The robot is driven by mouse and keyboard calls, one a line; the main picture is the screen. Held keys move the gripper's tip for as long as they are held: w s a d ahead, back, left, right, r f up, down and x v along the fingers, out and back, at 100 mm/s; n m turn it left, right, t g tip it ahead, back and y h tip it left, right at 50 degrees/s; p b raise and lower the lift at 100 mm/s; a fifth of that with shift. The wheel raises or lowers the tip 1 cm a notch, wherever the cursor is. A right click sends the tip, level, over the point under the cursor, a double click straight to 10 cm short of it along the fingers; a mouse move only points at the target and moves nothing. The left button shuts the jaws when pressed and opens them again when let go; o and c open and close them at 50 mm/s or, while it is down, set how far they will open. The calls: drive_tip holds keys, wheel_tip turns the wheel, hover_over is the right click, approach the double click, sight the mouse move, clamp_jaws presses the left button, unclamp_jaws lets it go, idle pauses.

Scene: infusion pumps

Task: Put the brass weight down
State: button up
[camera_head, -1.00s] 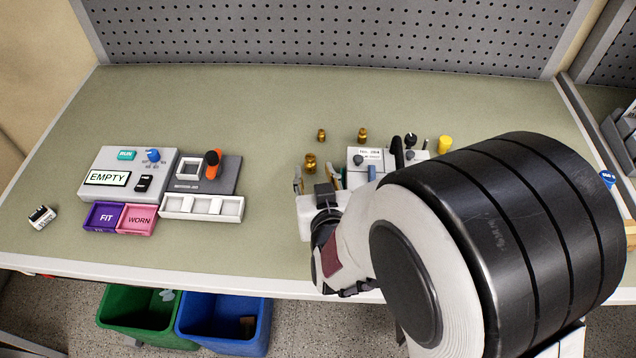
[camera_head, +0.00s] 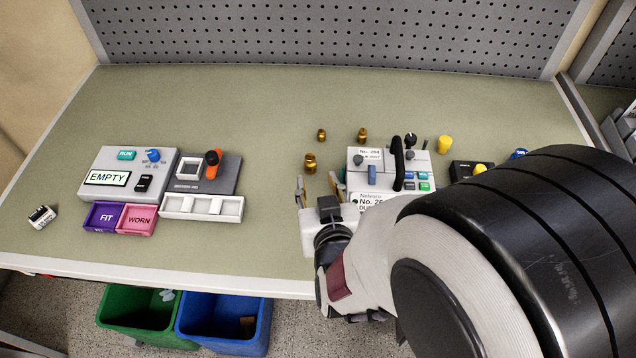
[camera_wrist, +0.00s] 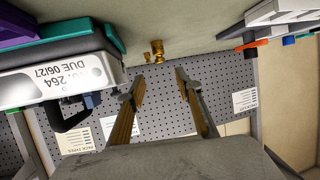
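A large brass weight (camera_head: 310,163) stands upright on the bench, just beyond my fingertips. It also shows in the wrist view (camera_wrist: 157,50), where the picture is upside down. My gripper (camera_head: 317,184) is low at the front of the bench, open and empty. In the wrist view the fingers (camera_wrist: 160,81) are spread, with a clear gap between them and the weight. Two smaller brass weights, one on the left (camera_head: 322,135) and one on the right (camera_head: 363,134), stand farther back.
A pump labelled No. 264 (camera_head: 385,160) with a black handle stands close right of my gripper. A grey unit reading EMPTY (camera_head: 108,178), purple and pink trays and a white tray (camera_head: 202,216) lie left. The bench between is clear.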

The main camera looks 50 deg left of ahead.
sight(307, 158)
idle(0.3)
drive_tip(key=shift+w+a+r+g+h, duration=0.15)
drive_tip(key=shift+w+a+g+h, duration=0.35)
drive_tip(key=shift+a, duration=0.4)
drive_tip(key=shift+w+a+r+g+h, duration=0.2)
drive_tip(key=shift+w+a+g+h, duration=0.1)
drive_tip(key=shift+a+h, duration=0.5)
drive_tip(key=shift+w+a+r+g+h, duration=0.15)
drive_tip(key=shift+w+a+g+h, duration=0.3)
drive_tip(key=shift+a, duration=0.5)
drive_tip(key=shift+f, duration=0.1)
drive_tip(key=shift+x, duration=1.2)
drive_tip(key=shift+w, duration=0.1)
